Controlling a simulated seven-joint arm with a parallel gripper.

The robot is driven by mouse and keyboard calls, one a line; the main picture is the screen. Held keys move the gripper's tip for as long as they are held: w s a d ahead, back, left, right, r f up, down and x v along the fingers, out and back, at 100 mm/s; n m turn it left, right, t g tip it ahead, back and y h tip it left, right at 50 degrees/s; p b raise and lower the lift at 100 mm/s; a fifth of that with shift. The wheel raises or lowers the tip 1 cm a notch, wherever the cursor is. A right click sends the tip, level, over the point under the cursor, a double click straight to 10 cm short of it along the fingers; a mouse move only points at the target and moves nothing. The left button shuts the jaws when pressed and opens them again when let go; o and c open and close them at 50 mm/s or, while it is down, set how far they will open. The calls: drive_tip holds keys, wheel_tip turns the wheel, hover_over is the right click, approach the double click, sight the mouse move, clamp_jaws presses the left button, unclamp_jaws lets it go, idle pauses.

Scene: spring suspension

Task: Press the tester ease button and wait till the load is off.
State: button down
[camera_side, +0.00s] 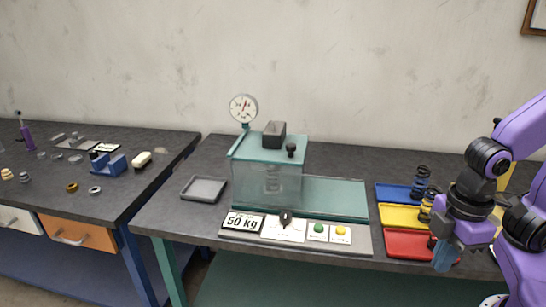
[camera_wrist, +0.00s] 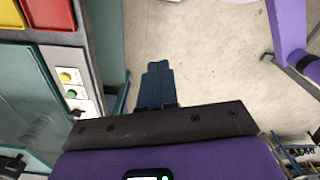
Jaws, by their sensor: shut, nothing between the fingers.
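The tester (camera_side: 268,183) is a teal, clear-walled box on the bench, with a spring dimly visible inside. A dial gauge (camera_side: 243,108) stands at its back left. Its front panel has a 50 kg display (camera_side: 243,222), a black knob (camera_side: 286,217), a green button (camera_side: 319,228) and a yellow button (camera_side: 341,230); the button labels are too small to read. The wrist view also shows the green button (camera_wrist: 71,94) and the yellow button (camera_wrist: 66,77). My gripper (camera_side: 443,262) is shut and empty, right of the panel near the bench's front edge, apart from both buttons. Its fingers (camera_wrist: 157,68) point over the floor in the wrist view.
Blue (camera_side: 393,192), yellow (camera_side: 400,216) and red (camera_side: 405,243) trays, with springs standing at the blue and yellow ones, lie between the tester and my arm. A grey tray (camera_side: 204,189) is left of the tester. A second bench (camera_side: 105,205) holds small parts.

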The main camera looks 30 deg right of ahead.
idle(0.5)
drive_tip(key=w+a+f+m+g+y, duration=0.2)
drive_tip(key=w+a+m+g+y, duration=0.15)
drive_tip(key=w+m, duration=0.4)
drive_tip(key=m+t+y, duration=0.4)
drive_tip(key=m+t, duration=0.5)
drive_tip(key=m, duration=1.2)
hover_over(345, 229)
wheel_tip(345, 229, down, 3)
drive_tip(key=shift+w+r+g, duration=0.1)
drive_tip(key=shift+g, duration=0.15)
drive_tip(key=shift+f, duration=4.4)
drive_tip(key=shift+f, duration=0.1)
